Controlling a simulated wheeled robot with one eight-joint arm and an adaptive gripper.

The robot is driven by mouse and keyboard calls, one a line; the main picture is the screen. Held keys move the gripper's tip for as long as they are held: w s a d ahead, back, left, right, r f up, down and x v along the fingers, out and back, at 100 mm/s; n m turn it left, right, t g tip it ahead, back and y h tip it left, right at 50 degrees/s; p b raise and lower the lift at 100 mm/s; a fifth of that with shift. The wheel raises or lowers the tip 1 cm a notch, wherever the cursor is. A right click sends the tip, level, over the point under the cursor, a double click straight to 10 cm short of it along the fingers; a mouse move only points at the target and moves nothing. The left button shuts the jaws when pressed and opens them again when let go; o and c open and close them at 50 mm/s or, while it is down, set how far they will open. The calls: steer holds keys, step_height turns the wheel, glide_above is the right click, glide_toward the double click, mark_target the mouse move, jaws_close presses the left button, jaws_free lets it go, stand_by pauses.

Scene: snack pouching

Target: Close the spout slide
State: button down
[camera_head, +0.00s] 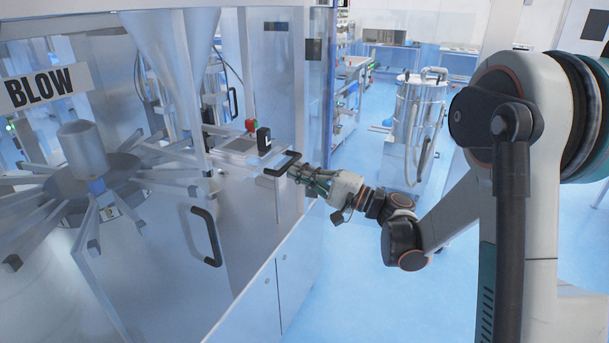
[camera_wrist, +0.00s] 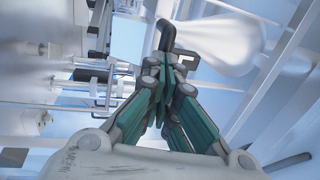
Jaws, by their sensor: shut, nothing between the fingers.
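A black bar handle (camera_head: 283,166), which looks like the spout slide's handle, stands at the right edge of the machine's flat steel ledge. In the wrist view the black handle (camera_wrist: 165,36) is just beyond my fingertips. How far the slide is open or shut cannot be told. My gripper (camera_head: 299,172) reaches in from the right, beside the handle. In the wrist view my gripper (camera_wrist: 174,68) has its green-sided fingers together with nothing between them. Its tips are very close to the handle; whether they touch it is unclear.
A steel hopper cone (camera_head: 168,65) hangs above the rotary wheel of arms (camera_head: 100,170) at the left. A black door handle (camera_head: 207,238) is on the lower panel. A black block (camera_head: 264,141) and red button (camera_head: 251,126) are behind the ledge.

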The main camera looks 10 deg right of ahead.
mark_target(272, 166)
steer(key=x, duration=0.3)
steer(key=f+x, duration=0.1)
steer(key=x, duration=0.5)
steer(key=shift+w+a+f+b, duration=0.2)
steer(key=shift+f+b, duration=0.05)
steer(key=shift+b, duration=0.15)
